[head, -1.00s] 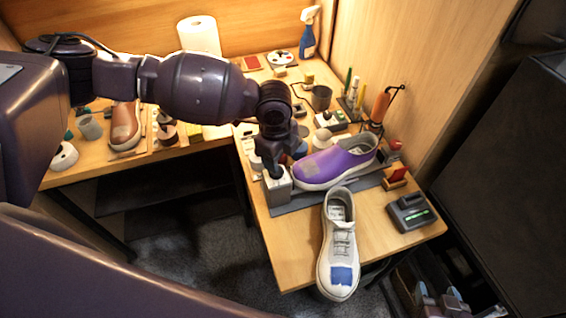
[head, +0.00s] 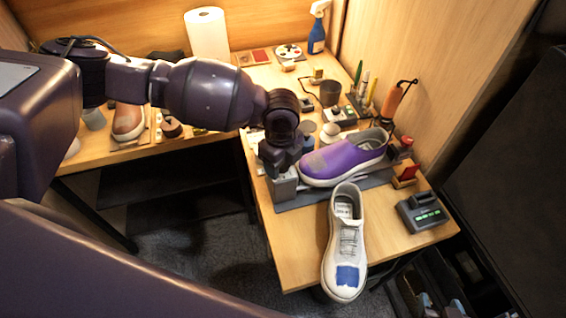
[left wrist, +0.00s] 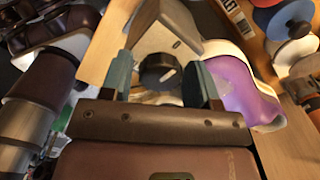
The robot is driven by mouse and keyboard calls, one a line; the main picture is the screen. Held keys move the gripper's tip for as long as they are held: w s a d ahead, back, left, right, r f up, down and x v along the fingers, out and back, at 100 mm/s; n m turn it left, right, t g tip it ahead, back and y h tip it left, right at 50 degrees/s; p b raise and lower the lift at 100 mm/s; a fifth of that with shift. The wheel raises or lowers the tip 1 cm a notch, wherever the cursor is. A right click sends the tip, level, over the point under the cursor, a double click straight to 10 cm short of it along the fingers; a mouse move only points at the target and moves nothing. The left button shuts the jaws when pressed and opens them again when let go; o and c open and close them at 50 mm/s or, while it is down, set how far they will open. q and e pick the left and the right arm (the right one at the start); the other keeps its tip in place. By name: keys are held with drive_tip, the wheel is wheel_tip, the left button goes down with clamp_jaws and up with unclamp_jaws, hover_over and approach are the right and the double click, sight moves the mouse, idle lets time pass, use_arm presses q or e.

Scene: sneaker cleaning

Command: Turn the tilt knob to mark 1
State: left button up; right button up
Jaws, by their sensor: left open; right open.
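The tilt knob (left wrist: 160,71) is black and round with a white pointer line, on a light grey block, in the left wrist view. The block (head: 283,188) shows in the head view at the left end of the dark base under the purple shoe (head: 345,158). My left gripper (left wrist: 160,82) is open, with one finger on each side of the knob; I cannot tell whether they touch it. In the head view my left gripper (head: 278,168) hides the knob. I cannot read mark 1. My right gripper (head: 440,302) is open and empty at the lower right.
A white sneaker (head: 343,250) with a blue patch stands in front of the base, its toe past the table edge. A dark device (head: 422,213) with a green display sits to the right. Jars, pens and a spray bottle (head: 317,30) stand behind.

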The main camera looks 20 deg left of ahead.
drive_tip(key=shift+w+r, duration=0.1)
drive_tip(key=shift+w, duration=0.1)
use_arm(q)
drive_tip(key=c, duration=0.7)
drive_tip(key=shift+m, duration=2)
use_arm(e)
drive_tip(key=shift+s+r, duration=0.1)
drive_tip(key=shift+s, duration=0.1)
drive_tip(key=shift+w, duration=0.1)
use_arm(q)
drive_tip(key=m, duration=0.4)
drive_tip(key=shift+p, duration=0.3)
use_arm(e)
drive_tip(key=shift+w+r, duration=0.35)
drive_tip(key=shift+w, duration=0.05)
drive_tip(key=shift+s, duration=0.1)
